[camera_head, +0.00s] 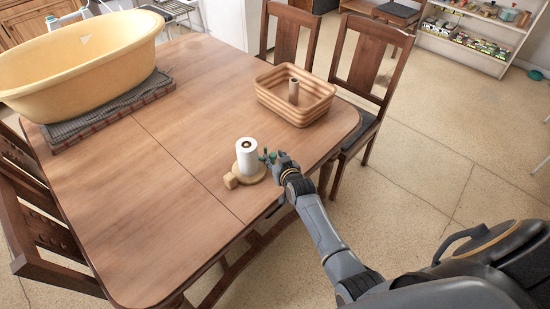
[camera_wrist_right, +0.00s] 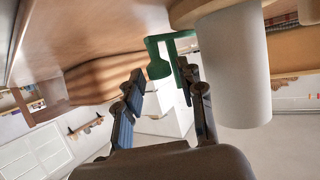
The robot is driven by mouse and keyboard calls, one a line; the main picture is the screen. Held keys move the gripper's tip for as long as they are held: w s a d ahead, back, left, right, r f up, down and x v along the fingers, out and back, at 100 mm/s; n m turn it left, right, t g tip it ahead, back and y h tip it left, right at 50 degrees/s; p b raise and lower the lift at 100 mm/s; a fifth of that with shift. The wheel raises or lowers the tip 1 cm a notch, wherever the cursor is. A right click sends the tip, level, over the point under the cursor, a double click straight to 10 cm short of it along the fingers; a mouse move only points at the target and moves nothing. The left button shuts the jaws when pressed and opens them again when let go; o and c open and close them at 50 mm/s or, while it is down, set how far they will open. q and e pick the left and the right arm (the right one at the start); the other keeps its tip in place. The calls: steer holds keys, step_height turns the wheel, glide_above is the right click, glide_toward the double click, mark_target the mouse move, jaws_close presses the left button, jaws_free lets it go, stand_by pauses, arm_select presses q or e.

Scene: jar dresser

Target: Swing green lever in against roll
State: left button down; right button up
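A white paper roll (camera_head: 246,157) stands upright on a round wooden base (camera_head: 252,177) near the table's right edge. The green lever (camera_head: 266,156) is at the roll's right side, small in the head view. In the right wrist view the lever (camera_wrist_right: 160,62) is a bent green piece beside the roll (camera_wrist_right: 234,70); whether it touches the roll I cannot tell. My right gripper (camera_head: 275,160) is at the lever. In its wrist view the fingers (camera_wrist_right: 162,90) are apart, with the lever at and partly between their tips. My left gripper is not in view.
A woven basket (camera_head: 268,98) holding a brown roll (camera_head: 293,92) stands behind on the table (camera_head: 170,200). A yellow tub (camera_head: 85,60) is at the far left. The table's middle is clear.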

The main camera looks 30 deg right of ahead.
stand_by(0.3)
steer(key=v, duration=1.2)
